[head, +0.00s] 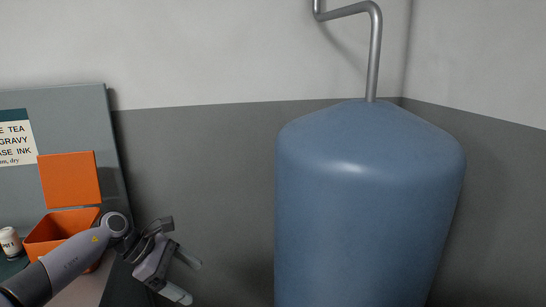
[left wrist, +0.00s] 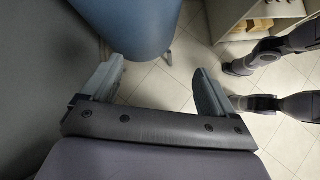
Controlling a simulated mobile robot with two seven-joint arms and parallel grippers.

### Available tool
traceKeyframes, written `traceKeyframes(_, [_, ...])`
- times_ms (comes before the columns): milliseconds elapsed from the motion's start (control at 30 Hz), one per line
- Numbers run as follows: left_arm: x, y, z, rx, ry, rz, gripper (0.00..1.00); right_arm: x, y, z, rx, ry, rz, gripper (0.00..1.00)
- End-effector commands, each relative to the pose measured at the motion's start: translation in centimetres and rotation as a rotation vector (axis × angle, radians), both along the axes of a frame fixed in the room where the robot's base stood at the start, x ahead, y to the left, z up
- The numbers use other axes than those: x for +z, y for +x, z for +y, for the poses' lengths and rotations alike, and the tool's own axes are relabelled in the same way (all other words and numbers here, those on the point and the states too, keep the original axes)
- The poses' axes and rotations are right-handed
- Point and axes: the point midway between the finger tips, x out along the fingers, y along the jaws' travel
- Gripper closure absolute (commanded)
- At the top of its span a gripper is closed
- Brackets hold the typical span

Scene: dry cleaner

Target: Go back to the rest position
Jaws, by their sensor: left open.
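My left gripper (head: 188,278) reaches in from the lower left in the head view, left of a large blue tank. Its two fingers are spread with nothing between them. In the left wrist view the same gripper (left wrist: 155,85) shows both fingers apart, with tiled floor behind the gap. My right gripper cannot be made out in the head view. Dark grey jointed arm parts that look like mine show at the right of the left wrist view, but no right fingertips are clear.
The blue tank (head: 365,210) with a bent grey pipe (head: 375,50) stands near the wall corner. An orange bin (head: 55,228), a small white jar (head: 10,241) and a grey board (head: 75,110) are at left. A shelf unit (left wrist: 270,15) shows in the left wrist view. Tiled floor (left wrist: 165,85) is below.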

Motion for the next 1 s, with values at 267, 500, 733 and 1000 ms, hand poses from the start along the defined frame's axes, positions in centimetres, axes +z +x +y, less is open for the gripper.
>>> traceKeyframes(267, [-2.6,-4.6,-11.2,0.315,-0.586,0.321,0.12,0.0,0.0,0.1,0.0,0.001,0.0,0.57])
traceKeyframes(500, [-3.0,-7.5,-13.8,0.678,-1.059,0.748,0.12,0.0,0.0,0.1,0.0,0.002,0.0,0.57])
traceKeyframes(733, [-5.4,-10.1,-11.4,1.078,-1.465,1.234,0.12,0.0,-0.1,0.1,0.0,0.002,0.001,0.57])
traceKeyframes(1000, [-11.9,-16.0,-5.8,1.596,-1.886,1.829,0.12,0.0,-0.1,0.1,0.0,0.002,0.001,0.57])
